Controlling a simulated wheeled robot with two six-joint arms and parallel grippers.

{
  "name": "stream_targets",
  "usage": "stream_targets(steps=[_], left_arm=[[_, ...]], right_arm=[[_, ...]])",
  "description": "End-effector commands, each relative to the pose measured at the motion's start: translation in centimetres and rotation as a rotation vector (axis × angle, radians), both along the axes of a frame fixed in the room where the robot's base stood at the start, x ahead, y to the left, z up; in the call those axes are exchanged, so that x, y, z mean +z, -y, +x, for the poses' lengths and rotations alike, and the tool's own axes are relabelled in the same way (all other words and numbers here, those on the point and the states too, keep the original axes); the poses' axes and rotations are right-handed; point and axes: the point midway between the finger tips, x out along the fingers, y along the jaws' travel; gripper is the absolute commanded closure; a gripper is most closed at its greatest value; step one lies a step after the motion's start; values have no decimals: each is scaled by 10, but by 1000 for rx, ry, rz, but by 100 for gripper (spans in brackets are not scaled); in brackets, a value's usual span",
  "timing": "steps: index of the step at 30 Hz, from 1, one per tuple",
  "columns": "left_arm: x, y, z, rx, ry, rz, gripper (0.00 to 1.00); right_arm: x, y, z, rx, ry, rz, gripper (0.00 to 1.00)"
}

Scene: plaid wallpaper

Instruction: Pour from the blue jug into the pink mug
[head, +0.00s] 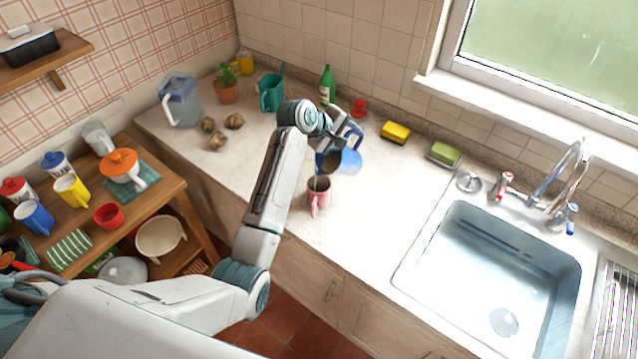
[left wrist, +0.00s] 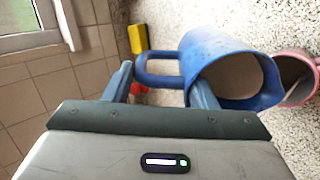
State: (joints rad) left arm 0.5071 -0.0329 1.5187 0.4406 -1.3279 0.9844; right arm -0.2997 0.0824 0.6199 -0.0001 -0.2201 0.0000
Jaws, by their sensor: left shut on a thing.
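The blue jug (head: 347,161) is held tilted above the counter, its open mouth facing down and left toward the pink mug (head: 319,196). My left gripper (head: 345,137) is shut on the jug's handle. In the left wrist view, the jug (left wrist: 212,48) lies tipped, its handle between the fingers (left wrist: 160,84), and its mouth is beside the pink mug (left wrist: 302,66). The pink mug stands upright on the counter, just below the jug's mouth. A thin pale streak shows between mouth and mug, too small to tell surely. My right gripper is not in view.
The sink (head: 490,285) is at right. A yellow sponge (head: 395,132), green sponge (head: 443,154), red item (head: 359,107) and green bottle (head: 327,84) are behind the jug. Potatoes (head: 217,141) and a clear pitcher (head: 181,101) are at left. The counter right of the mug is clear.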

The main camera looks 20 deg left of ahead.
Motion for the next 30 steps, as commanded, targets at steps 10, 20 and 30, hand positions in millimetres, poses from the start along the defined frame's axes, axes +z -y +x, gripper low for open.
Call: stream_targets(steps=[10, 20, 30], left_arm=[[1, -2, -3, -1, 33, -22, 90], [2, -2, -3, -1, 33, -24, 90], [2, -3, -4, -1, 45, -33, 90]], right_arm=[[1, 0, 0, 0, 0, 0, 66], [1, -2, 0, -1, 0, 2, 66], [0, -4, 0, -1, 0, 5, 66]])
